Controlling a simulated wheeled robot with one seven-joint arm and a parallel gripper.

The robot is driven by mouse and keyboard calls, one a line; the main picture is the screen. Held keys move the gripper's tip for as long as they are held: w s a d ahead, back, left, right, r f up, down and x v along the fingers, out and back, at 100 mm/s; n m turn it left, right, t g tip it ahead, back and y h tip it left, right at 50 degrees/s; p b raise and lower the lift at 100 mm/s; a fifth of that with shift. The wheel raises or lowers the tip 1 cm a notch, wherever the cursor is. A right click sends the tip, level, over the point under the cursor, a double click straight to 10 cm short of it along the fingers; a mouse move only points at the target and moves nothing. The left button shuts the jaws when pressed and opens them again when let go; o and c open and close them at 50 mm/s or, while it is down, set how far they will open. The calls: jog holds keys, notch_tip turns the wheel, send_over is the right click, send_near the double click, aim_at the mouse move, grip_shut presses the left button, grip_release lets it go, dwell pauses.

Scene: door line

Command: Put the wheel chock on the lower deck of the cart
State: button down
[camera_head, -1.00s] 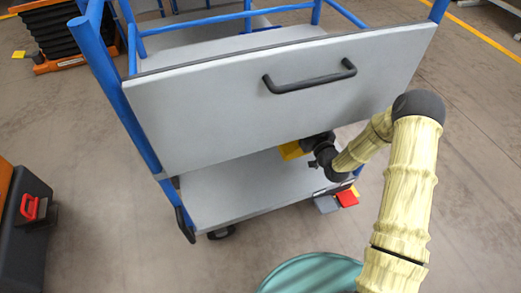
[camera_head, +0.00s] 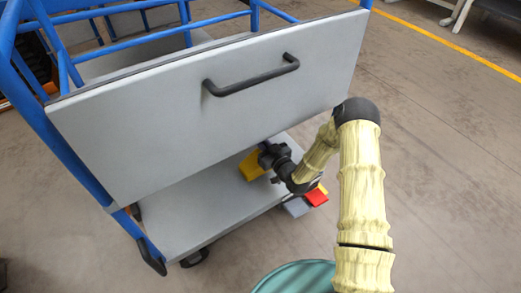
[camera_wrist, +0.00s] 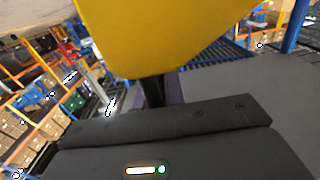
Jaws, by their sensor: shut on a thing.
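The yellow wheel chock (camera_head: 252,166) shows over the grey lower deck (camera_head: 190,208) of the blue-framed cart, partly hidden behind my gripper. My gripper (camera_head: 267,160) is shut on the chock, between the lower deck and the raised grey panel. In the wrist view the chock (camera_wrist: 155,35) fills the top middle, just beyond the dark gripper body (camera_wrist: 170,130). I cannot tell whether the chock touches the deck.
The cart's grey panel with a black handle (camera_head: 250,75) hangs above the lower deck. A red piece (camera_head: 317,197) and a grey piece (camera_head: 296,207) are by the deck's right end. A teal round top (camera_head: 297,278) stands in front.

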aim_at(255, 160)
notch_tip(255, 160, down, 3)
jog(key=shift+a+b, duration=0.15)
jog(key=shift+b, duration=0.4)
jog(key=shift+d, duration=0.2)
jog(key=shift+s, duration=0.1)
jog(key=shift+f, duration=0.15)
jog(key=c, duration=1.5)
grip_release()
jog(key=shift+a, duration=0.15)
